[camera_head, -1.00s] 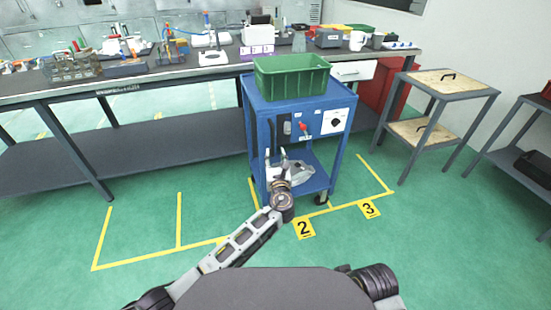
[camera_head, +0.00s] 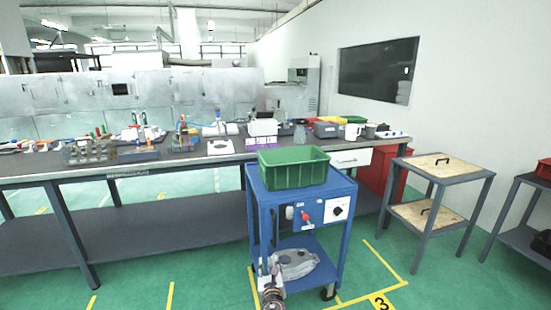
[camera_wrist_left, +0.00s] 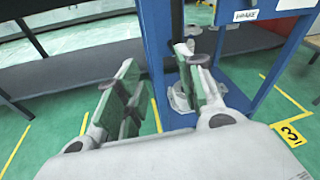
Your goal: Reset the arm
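My left gripper (camera_head: 268,272) shows low in the head view, in front of the blue cart (camera_head: 262,225). In the left wrist view its two fingers (camera_wrist_left: 158,85) stand apart with nothing between them. A grey casting (camera_head: 294,264) lies on the cart's lower shelf, just beyond and right of the gripper in the head view. It shows partly behind the right finger in the left wrist view. A green bin (camera_head: 293,172) stands on top of the cart. My right gripper is not in view.
A long workbench (camera_head: 130,162) with labware runs behind the cart. A two-tier side table (camera_head: 436,165) stands to the right, with a dark shelf beyond it. Yellow lines and a number 3 marker (camera_head: 382,302) lie on the green floor. Floor left of the cart is clear.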

